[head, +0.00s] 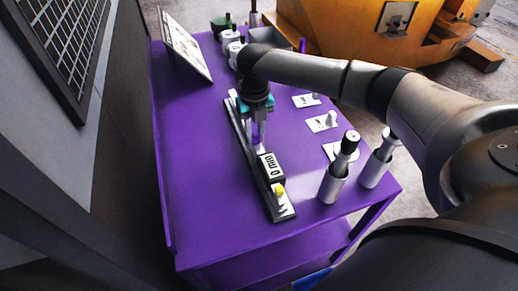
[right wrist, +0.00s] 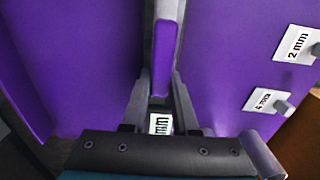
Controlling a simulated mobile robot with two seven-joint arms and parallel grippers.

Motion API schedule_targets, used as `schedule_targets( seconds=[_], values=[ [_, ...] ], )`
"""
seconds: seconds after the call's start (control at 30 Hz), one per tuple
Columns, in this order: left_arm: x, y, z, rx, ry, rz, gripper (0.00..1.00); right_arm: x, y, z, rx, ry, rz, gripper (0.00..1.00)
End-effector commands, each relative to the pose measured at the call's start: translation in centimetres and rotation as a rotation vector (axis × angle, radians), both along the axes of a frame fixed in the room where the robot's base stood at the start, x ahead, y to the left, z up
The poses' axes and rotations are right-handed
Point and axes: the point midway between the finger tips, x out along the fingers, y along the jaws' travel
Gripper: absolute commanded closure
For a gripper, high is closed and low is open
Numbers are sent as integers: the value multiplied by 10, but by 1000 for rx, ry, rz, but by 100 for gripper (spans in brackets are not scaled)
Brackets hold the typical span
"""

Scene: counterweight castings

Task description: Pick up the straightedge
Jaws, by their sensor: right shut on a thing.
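The straightedge (head: 239,122) is a long narrow grey metal bar. It lies lengthwise on the purple table in the head view. A dark block with a "0 mm" readout (head: 272,167) and a yellow knob (head: 279,189) sit at its near end. My right gripper (head: 258,138) is over the bar's middle, pointing down, its fingers on both sides of it. The right wrist view shows the straightedge (right wrist: 164,48), its face looking purple, between the right gripper's fingers (right wrist: 162,90). I cannot tell whether the bar is off the table. My left gripper is not in view.
The purple table (head: 195,190) has free room left of the bar. Labelled plates (head: 320,123) and cylinders (head: 332,186) stand on the right. A tilted board (head: 184,45) and a grey bin (head: 268,37) are at the back. An orange machine (head: 345,30) stands beyond.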

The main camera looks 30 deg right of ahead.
Motion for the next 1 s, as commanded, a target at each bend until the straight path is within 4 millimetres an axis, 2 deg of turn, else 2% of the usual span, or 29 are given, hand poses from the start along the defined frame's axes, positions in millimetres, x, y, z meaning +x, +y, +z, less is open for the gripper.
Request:
schedule_targets(
  seconds=[0.27, 0.47, 0.67, 1.0],
  values=[
    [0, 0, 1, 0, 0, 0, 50, 1, 0, 5, 1, -4, -1, 100],
    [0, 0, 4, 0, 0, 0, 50, 2, 0, 27, 2, -7, 0, 100],
    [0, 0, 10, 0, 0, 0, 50, 2, 0, 71, 2, -9, 0, 100],
    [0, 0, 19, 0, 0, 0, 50, 2, 1, 159, 3, -8, 0, 100]
  ],
)
